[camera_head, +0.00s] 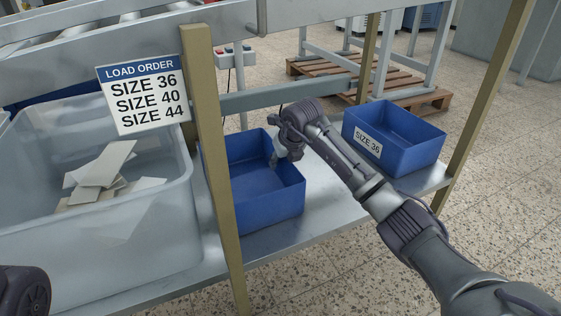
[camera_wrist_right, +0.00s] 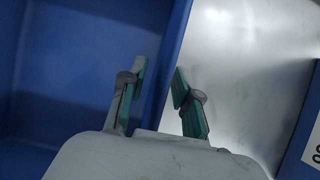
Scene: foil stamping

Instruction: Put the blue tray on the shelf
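A blue tray (camera_head: 262,205) without a visible label stands empty on a metal shelf (camera_head: 318,205), partly behind a wooden post. A second blue tray (camera_head: 408,142), labelled SIZE 36, stands to its right on the same shelf. My right gripper (camera_head: 283,158) is at the right wall of the first tray, reaching down. In the right wrist view my right gripper (camera_wrist_right: 160,72) is open. Its fingers stand on either side of the wall of the blue tray (camera_wrist_right: 85,50), apart from each other. Whether they touch the wall is unclear. My left gripper is out of view.
A large translucent bin (camera_head: 160,235) with pale flat pieces stands on the left. A LOAD ORDER sign (camera_head: 141,93) lists sizes 36, 40 and 44. Wooden posts (camera_head: 212,165) frame the shelf. A pallet (camera_head: 395,90) lies behind. Bare shelf lies between the blue trays.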

